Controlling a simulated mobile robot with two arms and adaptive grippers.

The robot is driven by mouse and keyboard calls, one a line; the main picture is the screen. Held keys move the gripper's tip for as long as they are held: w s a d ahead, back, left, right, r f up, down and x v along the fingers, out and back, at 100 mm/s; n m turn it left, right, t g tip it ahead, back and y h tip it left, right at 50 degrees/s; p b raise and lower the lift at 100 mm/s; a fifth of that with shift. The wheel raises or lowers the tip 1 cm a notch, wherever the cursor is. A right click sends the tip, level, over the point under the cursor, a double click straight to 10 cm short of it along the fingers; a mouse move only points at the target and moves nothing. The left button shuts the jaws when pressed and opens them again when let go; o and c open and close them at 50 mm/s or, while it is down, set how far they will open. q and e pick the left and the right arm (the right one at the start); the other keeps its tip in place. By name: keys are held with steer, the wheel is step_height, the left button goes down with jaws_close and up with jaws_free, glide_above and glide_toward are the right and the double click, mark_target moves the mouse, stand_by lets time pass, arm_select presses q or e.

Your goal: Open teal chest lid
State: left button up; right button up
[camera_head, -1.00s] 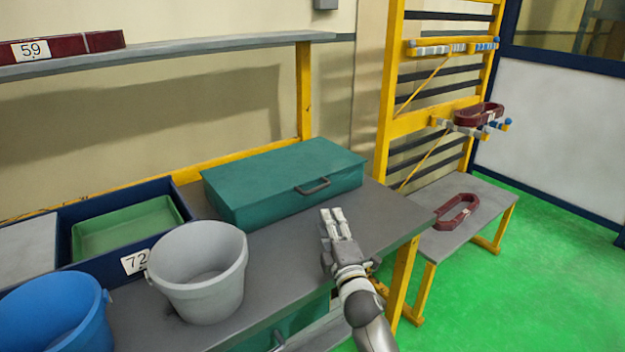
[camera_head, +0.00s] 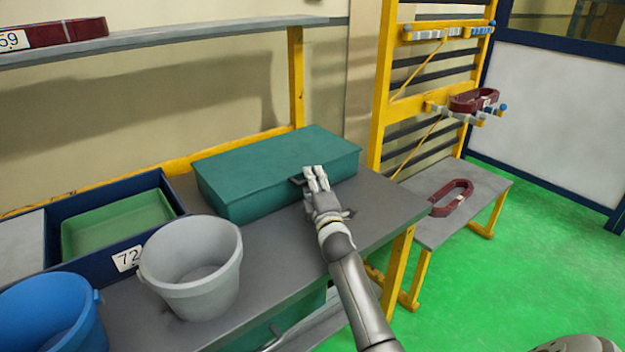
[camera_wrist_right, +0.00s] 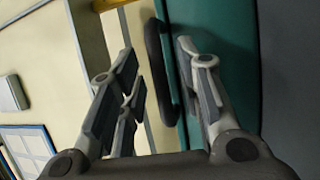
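The teal chest (camera_head: 275,170) stands on the grey workbench with its lid shut. Its dark handle (camera_head: 297,181) is on the front face, partly hidden behind my right gripper (camera_head: 316,172). In the right wrist view the handle (camera_wrist_right: 157,70) lies between the spread fingers of my right gripper (camera_wrist_right: 155,85), against the teal chest front (camera_wrist_right: 222,45). The fingers are open and do not close on the handle. Whether one finger touches it I cannot tell. My left gripper is not in view.
A grey bucket (camera_head: 192,265) and a blue bucket (camera_head: 50,315) stand left on the bench (camera_head: 275,245). A blue tray with a green inset (camera_head: 118,222) is behind them. A shelf (camera_head: 180,42) runs above. A low bench (camera_head: 480,205) holds a dark red ring (camera_head: 452,197).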

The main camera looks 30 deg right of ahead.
steer(key=shift+w+d, duration=0.1)
steer(key=shift+w, duration=0.2)
steer(key=shift+c, duration=0.6)
jaws_close()
steer(key=shift+r, duration=0.1)
